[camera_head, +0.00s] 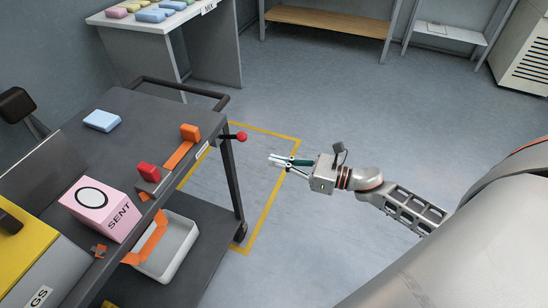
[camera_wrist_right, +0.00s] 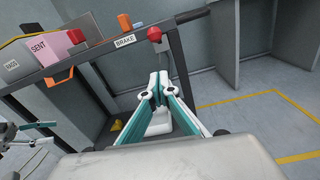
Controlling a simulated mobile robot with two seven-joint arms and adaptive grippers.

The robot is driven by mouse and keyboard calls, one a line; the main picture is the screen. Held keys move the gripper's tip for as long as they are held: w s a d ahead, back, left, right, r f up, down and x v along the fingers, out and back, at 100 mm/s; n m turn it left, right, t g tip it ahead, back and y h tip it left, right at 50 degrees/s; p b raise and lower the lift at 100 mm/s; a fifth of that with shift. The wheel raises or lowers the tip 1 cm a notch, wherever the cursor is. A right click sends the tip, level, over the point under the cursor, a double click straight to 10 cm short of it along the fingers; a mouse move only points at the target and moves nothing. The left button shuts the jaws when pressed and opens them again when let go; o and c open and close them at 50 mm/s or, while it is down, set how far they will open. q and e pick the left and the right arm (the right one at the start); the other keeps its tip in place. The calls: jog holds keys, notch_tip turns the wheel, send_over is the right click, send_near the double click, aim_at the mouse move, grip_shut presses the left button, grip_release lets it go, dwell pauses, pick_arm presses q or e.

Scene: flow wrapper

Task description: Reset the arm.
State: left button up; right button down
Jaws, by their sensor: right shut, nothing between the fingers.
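My right gripper (camera_head: 273,158) is shut and empty, held in the air over open floor to the right of the dark cart (camera_head: 75,130). Its teal-lined fingers come together in the right wrist view (camera_wrist_right: 159,76). In the head view its tips are a little right of and below the red ball (camera_head: 242,136) of the cart's brake lever, apart from it. The red ball also shows beyond the fingertips in the right wrist view (camera_wrist_right: 154,34). What looks like my left gripper (camera_wrist_right: 42,134) shows small at the wrist view's left edge; its jaw state is unclear.
The cart carries a pink SENT box (camera_head: 100,208), a light-blue block (camera_head: 102,121), a red block (camera_head: 148,172) and an orange block (camera_head: 190,132). A white bin (camera_head: 180,255) is on its lower shelf. Yellow lines (camera_head: 262,220) mark the floor. The floor around my right arm is clear.

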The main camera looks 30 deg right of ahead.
pick_arm(q)
jog(key=shift+r, duration=0.1)
jog(key=shift+n, duration=0.4)
jog(key=r+p, duration=0.1)
jog(key=p, duration=0.2)
jog(key=r+p, duration=0.2)
jog(key=p, duration=0.1)
jog(key=s+r+p, duration=0.1)
jog(key=r+p, duration=0.1)
jog(key=p, duration=0.1)
jog(key=shift+d+p, duration=0.35)
pick_arm(e)
jog(key=s+a+f+n+g+h, duration=0.1)
jog(key=s+a+f+n+h, duration=0.1)
jog(key=s+n, duration=0.6)
jog(key=s+a+f+n+g+h, duration=0.1)
jog(key=s+a+f+n+h, duration=0.2)
jog(key=s+n, duration=0.4)
jog(key=s+a+f+n+h, duration=0.3)
jog(key=s+n, duration=0.5)
jog(key=n, duration=1)
jog(key=shift+s+a+f+n+g+h, duration=0.3)
jog(key=shift+a+g+h, duration=0.1)
jog(key=shift+a, duration=0.1)
